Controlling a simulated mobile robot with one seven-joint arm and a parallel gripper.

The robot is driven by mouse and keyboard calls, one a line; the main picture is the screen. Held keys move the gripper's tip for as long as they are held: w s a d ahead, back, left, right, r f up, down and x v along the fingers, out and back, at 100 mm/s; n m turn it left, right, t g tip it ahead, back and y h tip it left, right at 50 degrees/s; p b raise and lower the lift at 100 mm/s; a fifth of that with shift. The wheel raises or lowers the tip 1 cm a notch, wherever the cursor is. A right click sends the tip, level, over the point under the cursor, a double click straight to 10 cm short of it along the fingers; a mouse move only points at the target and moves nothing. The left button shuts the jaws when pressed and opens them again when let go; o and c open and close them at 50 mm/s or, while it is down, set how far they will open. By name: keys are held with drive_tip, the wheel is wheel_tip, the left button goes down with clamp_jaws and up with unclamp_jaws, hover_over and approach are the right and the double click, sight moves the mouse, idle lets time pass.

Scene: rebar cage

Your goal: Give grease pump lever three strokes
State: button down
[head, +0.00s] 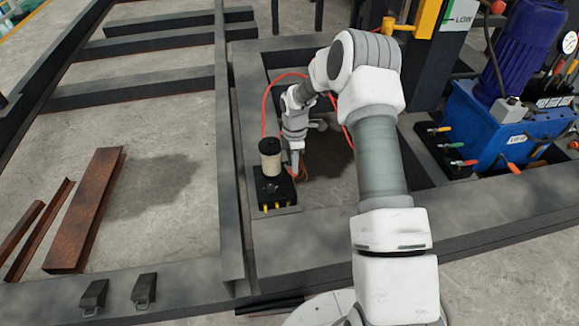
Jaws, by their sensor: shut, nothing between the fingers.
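The grease pump (272,190) is a black block with a beige cylindrical reservoir (271,157) on top and small yellow fittings at its front. It stands inside the dark steel frame, left of the middle of the head view. My gripper (296,170) points down just right of the reservoir, close to the block's right edge. It is shut and empty. A small red-orange tip (295,177) shows right at my fingertips; it may be the end of the pump lever. The rest of the lever is not clear, and whether my fingers touch it I cannot tell.
A red hose (265,105) loops behind my wrist. Steel frame beams (233,180) border the pump. A blue hydraulic unit (500,125) with coloured valve handles stands at right. Rusty steel profiles (85,210) lie on the open concrete floor at left.

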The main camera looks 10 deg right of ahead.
drive_tip(key=shift+s+f, duration=0.25)
drive_tip(key=shift+s+f, duration=0.45)
drive_tip(key=shift+f, duration=0.1)
drive_tip(key=shift+s+f+b, duration=0.4)
drive_tip(key=shift+f, duration=0.15)
idle(0.3)
drive_tip(key=shift+s+f, duration=0.4)
drive_tip(key=shift+f, duration=0.2)
drive_tip(key=shift+b, duration=0.3)
